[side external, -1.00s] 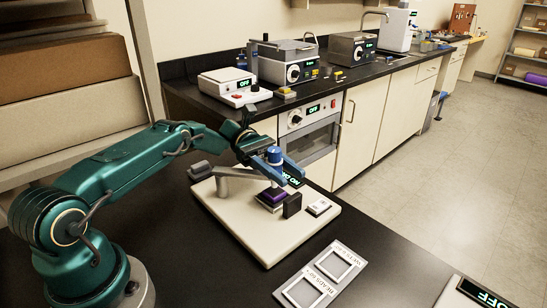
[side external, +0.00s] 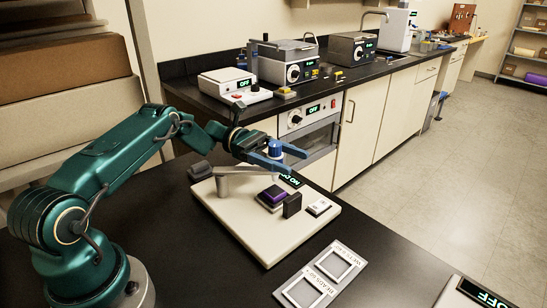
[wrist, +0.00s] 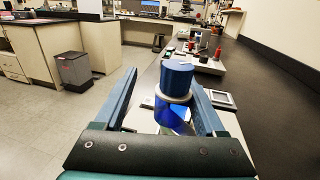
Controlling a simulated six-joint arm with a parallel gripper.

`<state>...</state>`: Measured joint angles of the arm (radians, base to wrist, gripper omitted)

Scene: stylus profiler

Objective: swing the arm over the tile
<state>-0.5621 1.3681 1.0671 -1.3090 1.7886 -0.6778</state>
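The profiler has a pale base plate (side external: 250,228) and a grey swing arm (side external: 243,171) on a post. A blue knob (side external: 274,148) with a pale ring is at the arm's free end. A purple tile (side external: 272,193) lies on a dark stage, its top largely uncovered. My gripper (side external: 285,158) is open, with one finger on either side of the knob. In the wrist view, the knob (wrist: 177,78) sits between my gripper's spread fingers (wrist: 162,85), closer to the right one, with a clear gap at the left. Contact at the right finger is unclear.
A black block (side external: 292,205) and a small white switch (side external: 319,207) are on the base plate beside the tile. A grey two-window tray (side external: 320,274) lies in front. A display marked OFF (side external: 482,292) is at the lower right. The black bench between is clear.

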